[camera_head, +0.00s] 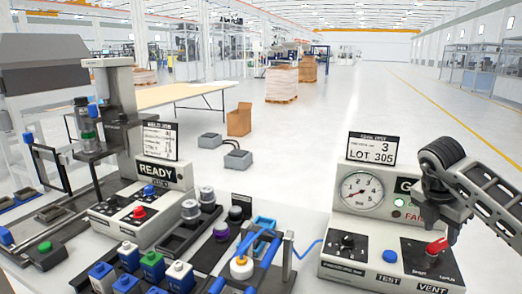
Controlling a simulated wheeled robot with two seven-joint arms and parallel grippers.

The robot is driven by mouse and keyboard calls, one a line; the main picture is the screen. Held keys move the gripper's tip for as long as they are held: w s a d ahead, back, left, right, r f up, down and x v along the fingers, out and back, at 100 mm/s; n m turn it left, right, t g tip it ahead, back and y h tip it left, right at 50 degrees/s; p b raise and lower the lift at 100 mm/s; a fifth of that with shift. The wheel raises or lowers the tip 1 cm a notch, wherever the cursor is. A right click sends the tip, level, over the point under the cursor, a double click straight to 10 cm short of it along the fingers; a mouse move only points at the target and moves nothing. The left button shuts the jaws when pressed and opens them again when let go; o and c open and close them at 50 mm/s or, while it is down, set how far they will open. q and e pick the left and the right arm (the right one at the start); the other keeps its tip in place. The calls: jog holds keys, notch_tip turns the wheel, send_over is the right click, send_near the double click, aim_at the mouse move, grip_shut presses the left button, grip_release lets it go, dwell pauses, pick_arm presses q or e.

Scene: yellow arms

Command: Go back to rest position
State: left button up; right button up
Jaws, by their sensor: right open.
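My right gripper (442,218) comes in from the right edge. It is open, its fingers pointing down just above and around the red lever (437,246) on the test box. Whether it touches the lever cannot be told. The test box (375,206) has a round gauge (362,190), a black knob, a blue TEST button (390,256) and a lit green lamp. My left gripper is not in view.
Left of the test box stands a fixture with blue parts (262,240). Several blocks with coloured caps (152,265) stand at the front. A READY box (155,172) and a tall press (118,105) stand further left. A floor box (239,119) lies beyond.

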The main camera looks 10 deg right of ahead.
aim_at(440, 242)
jog(key=shift+x, duration=1.15)
jog(key=shift+w+d+f, duration=0.1)
jog(key=shift+d+f, duration=0.15)
jog(key=shift+f, duration=0.3)
jog(key=shift+r, duration=0.1)
